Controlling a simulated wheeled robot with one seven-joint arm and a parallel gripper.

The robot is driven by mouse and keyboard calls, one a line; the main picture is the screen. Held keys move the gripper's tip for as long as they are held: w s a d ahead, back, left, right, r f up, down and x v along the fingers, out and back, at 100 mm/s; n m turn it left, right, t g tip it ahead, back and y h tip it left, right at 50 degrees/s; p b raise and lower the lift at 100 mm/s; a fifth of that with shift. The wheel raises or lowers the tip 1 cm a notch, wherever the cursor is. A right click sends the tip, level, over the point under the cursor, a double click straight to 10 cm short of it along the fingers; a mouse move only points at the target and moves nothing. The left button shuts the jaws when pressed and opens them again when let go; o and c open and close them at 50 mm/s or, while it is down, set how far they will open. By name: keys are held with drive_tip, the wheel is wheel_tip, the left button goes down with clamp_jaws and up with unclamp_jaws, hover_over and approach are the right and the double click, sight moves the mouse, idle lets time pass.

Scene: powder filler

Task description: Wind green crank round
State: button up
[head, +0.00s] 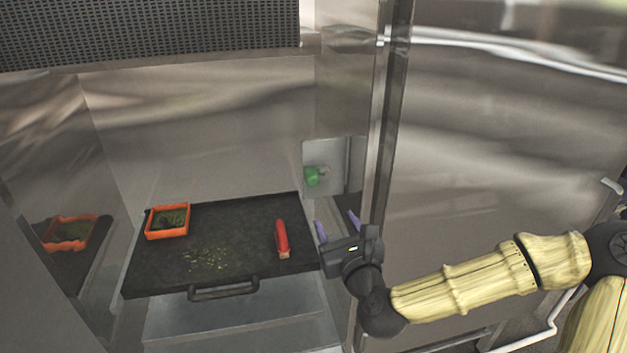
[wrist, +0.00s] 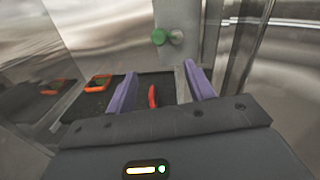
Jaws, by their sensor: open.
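The green crank (head: 313,176) is a small green knob on a grey plate on the back right wall of the metal cabinet. It also shows in the wrist view (wrist: 159,37), beyond my fingers near the top middle. My gripper (head: 338,222) is open, with two purple fingers apart and nothing between them. It is at the right edge of the black tray, in front of and below the crank, not touching it. In the wrist view my gripper (wrist: 160,90) points toward the back wall.
A black tray (head: 150,275) with a front handle holds an orange box (head: 168,234) of dark green matter, a red-handled tool (head: 281,238) and scattered yellowish bits. A metal door edge (head: 385,130) stands close to the right of my gripper.

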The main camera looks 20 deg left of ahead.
sight(314, 184)
drive_tip(key=p+x, duration=0.6)
drive_tip(key=x, duration=1)
drive_tip(key=shift+a+r, duration=0.15)
drive_tip(key=shift+w+a, duration=0.35)
drive_tip(key=shift+w, duration=0.15)
drive_tip(key=c, duration=1)
drive_tip(key=shift+o, duration=0.2)
drive_tip(key=shift+f+n, duration=0.3)
